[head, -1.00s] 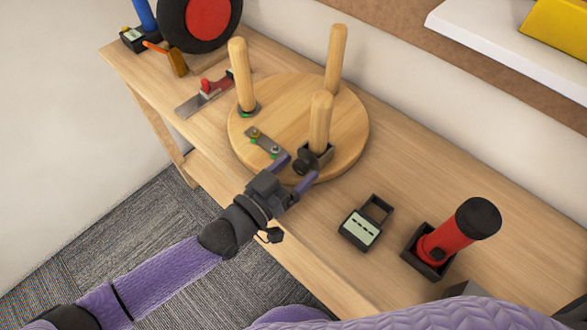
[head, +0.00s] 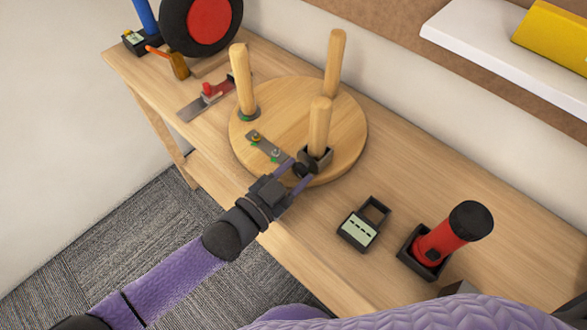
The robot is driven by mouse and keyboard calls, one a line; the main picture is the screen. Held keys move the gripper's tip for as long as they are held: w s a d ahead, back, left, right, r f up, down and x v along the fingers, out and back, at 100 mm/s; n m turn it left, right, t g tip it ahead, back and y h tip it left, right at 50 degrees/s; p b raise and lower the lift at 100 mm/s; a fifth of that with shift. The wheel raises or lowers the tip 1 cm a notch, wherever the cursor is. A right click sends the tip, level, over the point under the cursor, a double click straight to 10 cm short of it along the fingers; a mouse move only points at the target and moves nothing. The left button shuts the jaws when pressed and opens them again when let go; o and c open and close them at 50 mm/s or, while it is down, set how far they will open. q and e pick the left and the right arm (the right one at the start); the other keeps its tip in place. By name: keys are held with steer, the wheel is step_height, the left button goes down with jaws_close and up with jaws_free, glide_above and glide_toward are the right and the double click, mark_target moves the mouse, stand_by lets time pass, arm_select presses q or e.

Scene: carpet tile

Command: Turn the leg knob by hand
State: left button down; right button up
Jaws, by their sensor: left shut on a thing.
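A round wooden stool top (head: 347,141) lies on the bench with three wooden legs standing up from it. The front leg (head: 319,126) sits in a dark square bracket (head: 321,158) near the front edge. A small black knob (head: 300,170) sticks out from that bracket toward me. My left gripper (head: 301,172) reaches in from the lower left and is shut on the knob, with its purple fingers on either side. The fingers partly hide the knob. My right gripper is out of view.
A metal plate with fasteners (head: 265,146) lies on the stool top. A padlock-like box with a display (head: 363,224) and a red flashlight in a black holder (head: 444,237) stand to the right. A red-handled tool (head: 211,93) and a red-centred disc (head: 208,22) are at the back left.

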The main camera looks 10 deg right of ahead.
arm_select(q)
steer(key=shift+c, duration=1.4)
jaws_free()
steer(key=shift+a, duration=0.1)
steer(key=p+v, duration=0.1)
steer(key=v, duration=0.8)
steer(key=shift+s+a+p, duration=0.3)
steer(key=shift+p, duration=0.1)
